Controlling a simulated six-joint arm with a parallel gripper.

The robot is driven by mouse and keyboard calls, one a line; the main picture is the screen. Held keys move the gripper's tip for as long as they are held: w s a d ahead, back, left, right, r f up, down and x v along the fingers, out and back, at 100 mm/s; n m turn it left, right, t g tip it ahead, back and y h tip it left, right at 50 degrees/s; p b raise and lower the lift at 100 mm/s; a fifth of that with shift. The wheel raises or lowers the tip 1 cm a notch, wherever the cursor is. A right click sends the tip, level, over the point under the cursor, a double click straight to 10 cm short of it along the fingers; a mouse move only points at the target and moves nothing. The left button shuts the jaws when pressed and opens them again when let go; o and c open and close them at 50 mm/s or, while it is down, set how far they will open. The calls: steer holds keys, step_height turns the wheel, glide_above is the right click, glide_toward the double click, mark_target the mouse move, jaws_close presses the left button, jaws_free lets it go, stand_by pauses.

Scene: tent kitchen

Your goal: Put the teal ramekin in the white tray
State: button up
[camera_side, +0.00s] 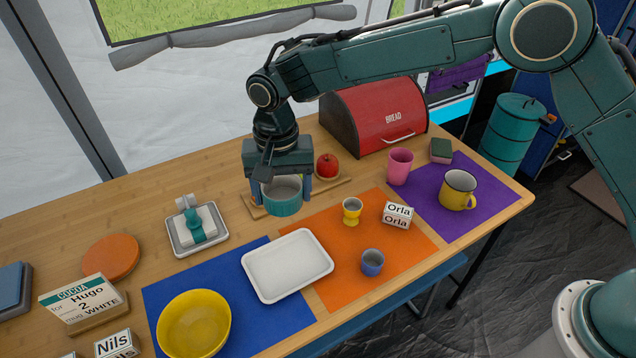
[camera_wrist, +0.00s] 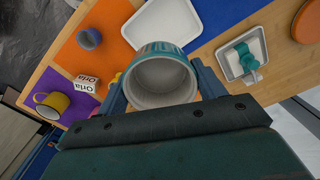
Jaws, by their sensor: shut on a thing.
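The teal ramekin (camera_side: 283,197), white inside, is held upright between the fingers of my gripper (camera_side: 281,190). It hangs above the table, behind the white tray's far edge in the side view. The ramekin also shows in the wrist view (camera_wrist: 160,80), with my gripper's fingers (camera_wrist: 162,86) on both sides of it. The white tray (camera_side: 287,265) is empty and lies across the blue and orange mats. Part of the tray shows in the wrist view (camera_wrist: 165,20), and the ramekin covers some of it there.
A yellow bowl (camera_side: 194,324) stands left of the tray. A yellow egg cup (camera_side: 352,210), a blue cup (camera_side: 372,262) and an Orla card (camera_side: 397,215) stand to its right.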

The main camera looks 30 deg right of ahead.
mark_target(288, 265)
steer(key=shift+s+a, duration=0.2)
steer(key=shift+a, duration=0.3)
steer(key=shift+f, duration=0.1)
step_height(288, 265, down, 20)
steer(key=shift+r, duration=0.1)
stand_by(0.7)
steer(key=o, duration=1.1)
steer(key=shift+c, duration=0.2)
step_height(288, 265, up, 12)
